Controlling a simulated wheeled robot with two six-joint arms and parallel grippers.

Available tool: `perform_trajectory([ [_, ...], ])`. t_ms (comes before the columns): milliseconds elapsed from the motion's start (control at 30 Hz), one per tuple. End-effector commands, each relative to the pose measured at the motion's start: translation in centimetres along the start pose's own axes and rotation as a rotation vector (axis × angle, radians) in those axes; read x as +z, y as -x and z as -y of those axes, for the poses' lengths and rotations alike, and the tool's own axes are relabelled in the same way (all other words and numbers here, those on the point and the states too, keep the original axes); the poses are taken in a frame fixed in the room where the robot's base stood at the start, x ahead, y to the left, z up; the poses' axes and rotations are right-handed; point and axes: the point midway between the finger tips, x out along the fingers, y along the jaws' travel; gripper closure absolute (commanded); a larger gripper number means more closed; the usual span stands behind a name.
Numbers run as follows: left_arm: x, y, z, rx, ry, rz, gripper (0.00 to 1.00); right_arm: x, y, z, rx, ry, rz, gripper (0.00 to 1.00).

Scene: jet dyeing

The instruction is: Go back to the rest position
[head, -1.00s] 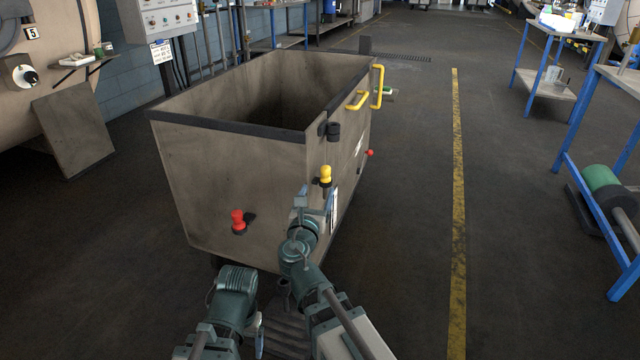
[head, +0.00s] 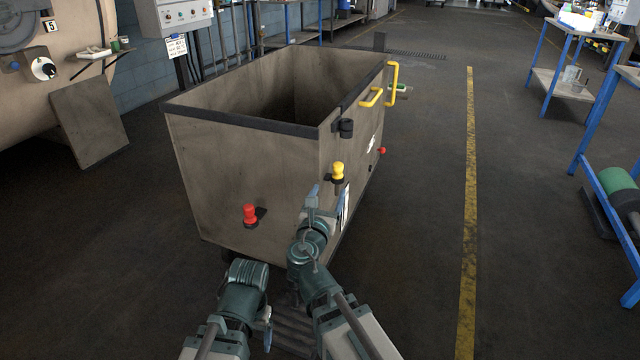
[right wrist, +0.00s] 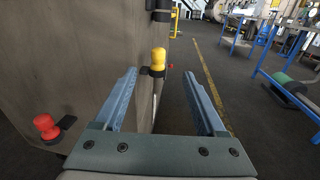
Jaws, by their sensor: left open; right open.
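My right gripper (head: 314,192) is open and empty in front of the near right corner of a large grey-brown open-topped cart (head: 240,180). In the right wrist view its two blue fingers (right wrist: 160,74) are spread apart. A yellow knob (right wrist: 158,60) on the cart's side appears between them, beyond the fingertips. The same yellow knob (head: 337,172) shows just above the right gripper in the head view. My left gripper (head: 267,330) is low in front of the cart, open, partly hidden by its own wrist. I see nothing held in it.
A red knob (head: 250,214) sticks out of the cart's front. Yellow handles (head: 391,83) are on its far right side. A yellow floor line (head: 470,200) runs along clear floor at right. Blue-legged tables (head: 563,85) stand further right. A large beige machine (head: 60,75) stands at left.

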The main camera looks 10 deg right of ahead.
Motion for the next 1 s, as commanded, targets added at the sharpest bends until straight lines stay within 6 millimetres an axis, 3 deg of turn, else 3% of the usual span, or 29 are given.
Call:
perform_trajectory([
  [133,0.0,0.0,0.0,0.000,0.000,0.000,0.22,-2.1,0.5,1.4,-0.087,-0.243,-0.085,0.27],
  [267,0.0,0.0,0.0,0.000,0.000,0.000,0.22,-7.0,2.5,3.5,-0.299,-0.689,-0.243,0.27],
  [400,0.0,0.0,0.0,0.000,0.000,0.000,0.22,-13.3,7.0,4.3,-0.637,-1.153,-0.411,0.27],
  [600,0.0,0.0,0.0,0.000,0.000,0.000,0.22,-19.2,14.7,3.3,-1.130,-1.534,-0.542,0.27],
  [867,0.0,0.0,0.0,0.000,0.000,0.000,0.22,-21.8,23.6,1.0,-1.682,-1.685,-0.582,0.27],
  [900,0.0,0.3,0.0,0.000,0.000,0.000,0.22,-21.6,24.8,0.7,-1.754,-1.687,-0.579,0.27],
  [1000,0.2,3.2,0.3,0.000,0.001,0.000,0.22,-18.6,24.4,0.8,-1.734,-1.690,-0.577,0.27],
])
